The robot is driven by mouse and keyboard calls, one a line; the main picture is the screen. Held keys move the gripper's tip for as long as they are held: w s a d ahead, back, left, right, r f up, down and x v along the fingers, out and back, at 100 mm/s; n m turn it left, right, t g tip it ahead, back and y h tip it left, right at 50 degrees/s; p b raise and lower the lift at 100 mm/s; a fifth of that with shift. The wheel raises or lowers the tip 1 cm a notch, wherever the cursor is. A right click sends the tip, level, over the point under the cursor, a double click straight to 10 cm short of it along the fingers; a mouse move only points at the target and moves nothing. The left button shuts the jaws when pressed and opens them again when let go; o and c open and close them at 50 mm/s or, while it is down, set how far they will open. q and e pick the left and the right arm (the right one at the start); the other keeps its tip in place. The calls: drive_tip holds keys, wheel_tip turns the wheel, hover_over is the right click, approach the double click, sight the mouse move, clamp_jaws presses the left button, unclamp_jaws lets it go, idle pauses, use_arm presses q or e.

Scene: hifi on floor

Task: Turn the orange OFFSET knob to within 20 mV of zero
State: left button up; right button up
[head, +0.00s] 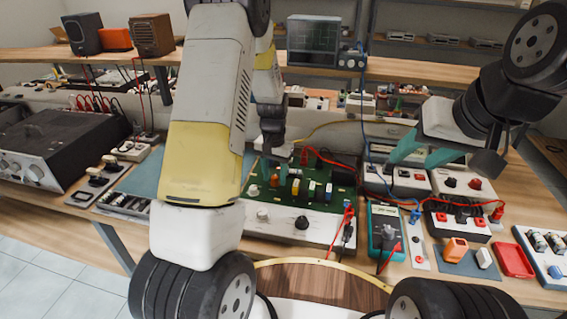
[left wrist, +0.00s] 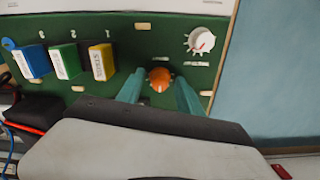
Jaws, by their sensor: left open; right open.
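The orange OFFSET knob (left wrist: 160,79) sits on a green circuit board (left wrist: 120,40) in the left wrist view. My left gripper (left wrist: 160,92) is open, its two teal fingers on either side of the knob with a gap showing; whether they reach down around it I cannot tell. In the head view, my left gripper (head: 272,166) is over the left part of the green board (head: 342,197), and the arm hides some of it. A teal multimeter (head: 386,232) stands right of the board; its reading is not legible. My right gripper (head: 424,154) is open and empty above the boxes at the right.
A white knob (left wrist: 201,40) is near the orange one. Yellow (left wrist: 102,58), green (left wrist: 66,61) and blue (left wrist: 32,61) blocks stand along the board. Red leads (head: 340,228) cross the board's right end. An oscilloscope (head: 313,40) stands on the shelf behind.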

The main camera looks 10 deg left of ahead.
sight(275, 177)
use_arm(q)
drive_tip(key=shift+f, duration=0.1)
clamp_jaws()
drive_tip(key=shift+n, duration=1.9)
unclamp_jaws()
drive_tip(key=shift+r, duration=3.95)
